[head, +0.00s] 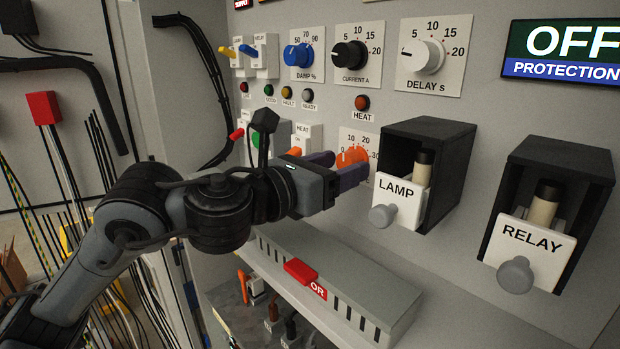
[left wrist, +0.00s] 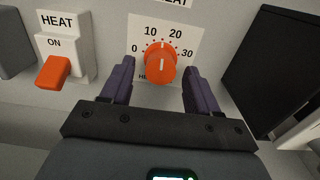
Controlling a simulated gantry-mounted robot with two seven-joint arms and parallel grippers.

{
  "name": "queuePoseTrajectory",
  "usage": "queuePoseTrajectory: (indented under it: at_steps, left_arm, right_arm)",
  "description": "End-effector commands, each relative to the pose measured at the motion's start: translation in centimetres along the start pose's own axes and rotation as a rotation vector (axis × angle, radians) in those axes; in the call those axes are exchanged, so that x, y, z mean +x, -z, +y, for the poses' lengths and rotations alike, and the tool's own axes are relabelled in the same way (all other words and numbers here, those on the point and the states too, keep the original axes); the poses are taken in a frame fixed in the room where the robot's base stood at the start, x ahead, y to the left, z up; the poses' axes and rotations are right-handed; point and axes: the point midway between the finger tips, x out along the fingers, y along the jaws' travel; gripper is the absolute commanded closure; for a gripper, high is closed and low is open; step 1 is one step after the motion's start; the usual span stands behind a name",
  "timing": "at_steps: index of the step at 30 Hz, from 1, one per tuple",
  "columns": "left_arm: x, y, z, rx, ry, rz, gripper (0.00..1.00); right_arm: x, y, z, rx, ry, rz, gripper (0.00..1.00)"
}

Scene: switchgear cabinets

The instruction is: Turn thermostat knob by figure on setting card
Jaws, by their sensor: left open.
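The orange thermostat knob (head: 352,156) sits on a white dial plate on the cabinet panel. In the left wrist view the knob (left wrist: 161,66) has a scale of 0, 10, 20 and 30. Its white line points nearly straight up, between 10 and 20. My left gripper (head: 342,166) is open at the knob. In the left wrist view its two purple fingers (left wrist: 159,72) stand on either side of the knob, with a gap on each side. In the head view the fingers partly hide the dial plate. I cannot make out a setting card. My right gripper is out of view.
A black box with a LAMP tag (head: 398,190) juts out just right of the knob; a RELAY box (head: 530,240) stands farther right. An orange HEAT switch (left wrist: 54,72) is left of the knob. Blue, black and white knobs are above. A grey ledge (head: 345,290) lies below.

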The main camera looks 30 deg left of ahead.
Motion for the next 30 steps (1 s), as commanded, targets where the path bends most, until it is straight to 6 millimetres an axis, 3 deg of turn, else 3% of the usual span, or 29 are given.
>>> queuePoseTrajectory:
  at_steps: [15,21,30]
  left_arm:
    - [-8.2,0.1,0.0,0.003,-0.001,-0.004,0.4]
    - [-9.6,0.0,0.0,0.001,-0.001,-0.002,0.4]
    - [-9.8,0.0,0.0,0.0,0.0,-0.001,0.4]
  right_arm:
    - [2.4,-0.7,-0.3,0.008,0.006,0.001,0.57]
    - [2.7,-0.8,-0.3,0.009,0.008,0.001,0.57]
    - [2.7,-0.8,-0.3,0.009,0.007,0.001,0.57]
